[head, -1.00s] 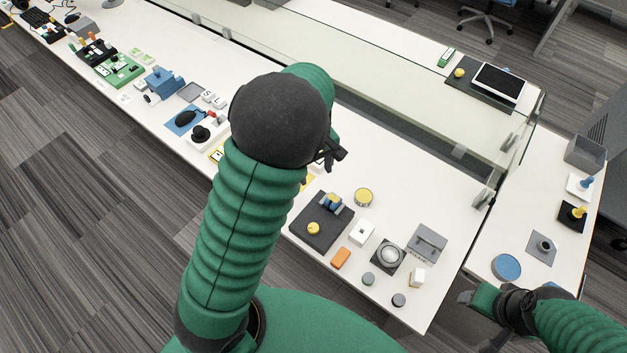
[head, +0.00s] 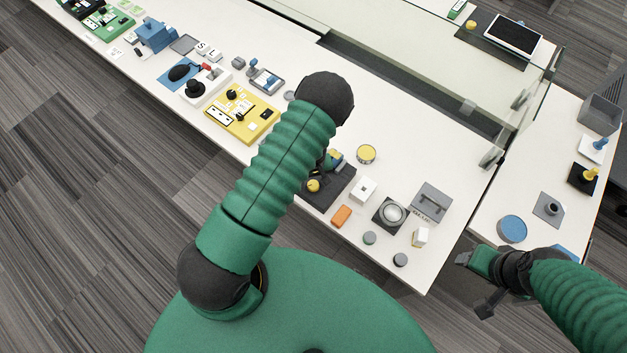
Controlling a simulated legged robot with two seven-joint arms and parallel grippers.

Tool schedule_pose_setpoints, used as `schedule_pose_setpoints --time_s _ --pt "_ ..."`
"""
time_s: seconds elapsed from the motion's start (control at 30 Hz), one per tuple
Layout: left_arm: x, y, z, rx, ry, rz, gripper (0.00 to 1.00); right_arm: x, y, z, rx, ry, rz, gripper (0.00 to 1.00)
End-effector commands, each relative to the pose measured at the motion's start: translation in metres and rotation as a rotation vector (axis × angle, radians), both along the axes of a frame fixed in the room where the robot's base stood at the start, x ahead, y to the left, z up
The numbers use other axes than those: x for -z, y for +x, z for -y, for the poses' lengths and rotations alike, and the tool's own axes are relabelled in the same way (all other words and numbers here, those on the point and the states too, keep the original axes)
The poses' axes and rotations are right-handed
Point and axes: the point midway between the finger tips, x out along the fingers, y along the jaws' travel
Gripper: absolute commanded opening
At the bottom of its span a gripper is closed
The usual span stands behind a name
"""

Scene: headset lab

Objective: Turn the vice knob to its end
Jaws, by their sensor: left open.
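A round yellow knob (head: 313,186) shows at the plate's left side. My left arm reaches over the plate and hides part of it and of the device. My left gripper (head: 325,162) is open, mostly hidden behind my arm, and overlaps the device and the area just above the knob in the picture. I cannot tell whether it touches either. My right gripper (head: 475,282) is at the lower right, off the table's edge and away from the device; its jaws are unclear.
A yellow panel (head: 242,115) lies to the left.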

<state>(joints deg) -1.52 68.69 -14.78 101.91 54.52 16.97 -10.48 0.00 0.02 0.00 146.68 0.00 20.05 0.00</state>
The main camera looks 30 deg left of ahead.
Motion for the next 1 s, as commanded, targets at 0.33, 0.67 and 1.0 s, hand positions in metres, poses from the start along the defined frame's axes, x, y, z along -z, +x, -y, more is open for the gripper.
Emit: schedule_pose_setpoints --time_s 0.33,0.67,1.0 --pt "0.0102 -0.0001 0.0001 0.0 0.0 0.001 0.58 -0.0011 -0.0001 0.0 0.0 0.0 0.0 0.58" --pt "0.0099 0.0004 0.0003 0.0 0.0 0.001 0.18 -0.001 0.0 0.0 0.0 0.0 0.0 0.58" --pt "0.0096 0.0007 0.0002 -0.008 -0.001 0.002 0.0 -0.0007 0.0 0.0 0.0 0.0 0.0 0.58"
